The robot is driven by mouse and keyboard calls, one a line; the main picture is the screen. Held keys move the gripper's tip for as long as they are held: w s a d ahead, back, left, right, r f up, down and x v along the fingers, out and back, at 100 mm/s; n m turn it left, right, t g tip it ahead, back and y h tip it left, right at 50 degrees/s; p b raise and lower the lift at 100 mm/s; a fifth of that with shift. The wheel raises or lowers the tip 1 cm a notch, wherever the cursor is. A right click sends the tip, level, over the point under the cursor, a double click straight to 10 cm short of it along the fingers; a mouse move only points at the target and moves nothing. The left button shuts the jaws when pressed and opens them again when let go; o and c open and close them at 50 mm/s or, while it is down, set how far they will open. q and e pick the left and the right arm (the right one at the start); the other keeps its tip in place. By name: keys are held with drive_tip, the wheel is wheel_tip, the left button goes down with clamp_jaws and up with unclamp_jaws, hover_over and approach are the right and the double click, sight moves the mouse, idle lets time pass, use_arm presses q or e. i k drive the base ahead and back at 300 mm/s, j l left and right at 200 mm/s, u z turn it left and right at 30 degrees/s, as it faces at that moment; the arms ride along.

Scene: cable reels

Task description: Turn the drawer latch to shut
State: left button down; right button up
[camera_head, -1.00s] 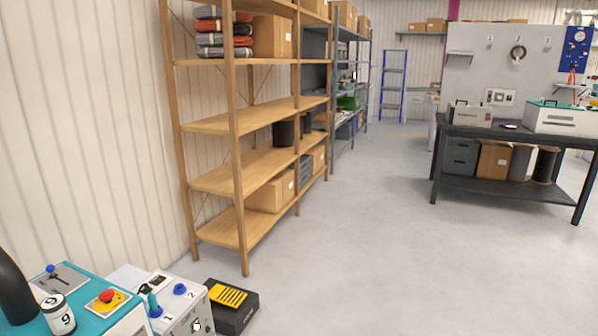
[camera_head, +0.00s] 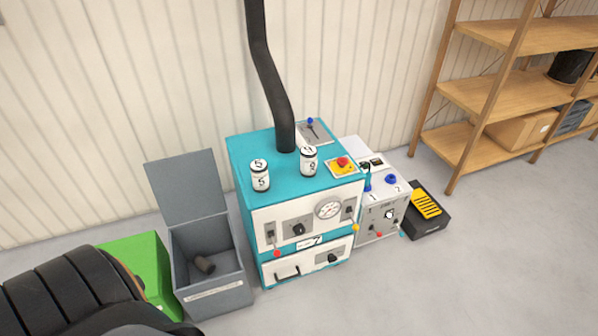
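A teal and white machine (camera_head: 295,200) stands against the wall in the middle of the head view. Its lower front has a drawer (camera_head: 290,272) with a dark handle, and it looks closed. A dark knob (camera_head: 333,258) sits to the right of the handle; it may be the drawer latch, but its setting is too small to read. A dark knob, a round gauge and levers are on the upper front panel. A black ribbed part, apparently of my own arm, fills the lower left corner. Neither of my grippers is in view.
A grey open-lidded bin (camera_head: 212,290) and a green box (camera_head: 140,262) stand left of the machine. A white control box (camera_head: 378,205) and a black-yellow pedal (camera_head: 427,208) stand to its right. A wooden shelf (camera_head: 500,90) is at upper right. The floor in front is clear.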

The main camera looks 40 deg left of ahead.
sight(331, 259)
drive_tip(key=j+u, duration=0.15)
drive_tip(key=u, duration=0.7)
